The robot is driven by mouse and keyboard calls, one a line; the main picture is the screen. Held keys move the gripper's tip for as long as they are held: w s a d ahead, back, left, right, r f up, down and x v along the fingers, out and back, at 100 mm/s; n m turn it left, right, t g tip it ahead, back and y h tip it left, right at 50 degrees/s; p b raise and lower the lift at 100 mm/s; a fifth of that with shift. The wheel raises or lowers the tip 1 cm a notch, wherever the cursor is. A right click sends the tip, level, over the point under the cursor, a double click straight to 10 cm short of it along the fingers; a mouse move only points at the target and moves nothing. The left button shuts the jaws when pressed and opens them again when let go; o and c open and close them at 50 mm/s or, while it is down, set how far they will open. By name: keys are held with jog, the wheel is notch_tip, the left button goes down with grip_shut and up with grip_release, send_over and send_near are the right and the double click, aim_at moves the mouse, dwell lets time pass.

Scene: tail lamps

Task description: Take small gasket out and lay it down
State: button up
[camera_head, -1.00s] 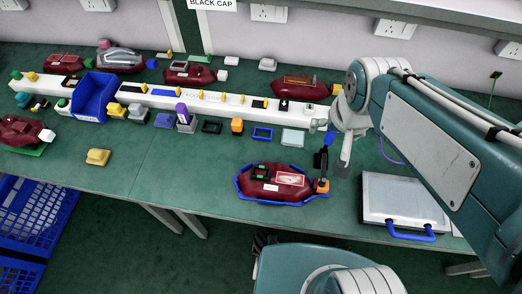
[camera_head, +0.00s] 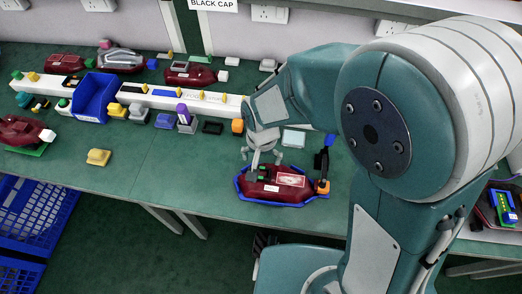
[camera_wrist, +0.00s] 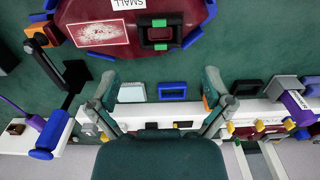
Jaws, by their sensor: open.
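A dark red tail lamp (camera_head: 262,195) lies in a blue-edged holder (camera_head: 290,204) near the table's front edge. A small black rectangular frame with green ends (camera_head: 262,173), which looks like the small gasket, sits on the lamp. The wrist view shows this frame (camera_wrist: 147,36) at the top, on the lamp (camera_wrist: 190,22), near a label reading SMALL. My gripper (camera_head: 262,157) is open and empty above the lamp's back part. In the wrist view, its fingers (camera_wrist: 160,78) are spread wide, below the black frame in the picture and apart from it.
A blue frame (camera_wrist: 173,83), a pale panel (camera_head: 293,139) and a black frame (camera_head: 212,128) lie on the table behind the lamp. An orange and black clamp (camera_head: 322,185) stands at the holder's right. Bare green table lies left of the holder.

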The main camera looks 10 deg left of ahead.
aim_at(261, 173)
notch_tip(261, 173, down, 7)
jog(key=shift+a+f, duration=0.1)
jog(key=shift+f, duration=0.1)
jog(key=c, duration=1.1)
jog(key=shift+c, duration=0.2)
jog(key=shift+r, duration=1.55)
jog(key=shift+r, duration=0.65)
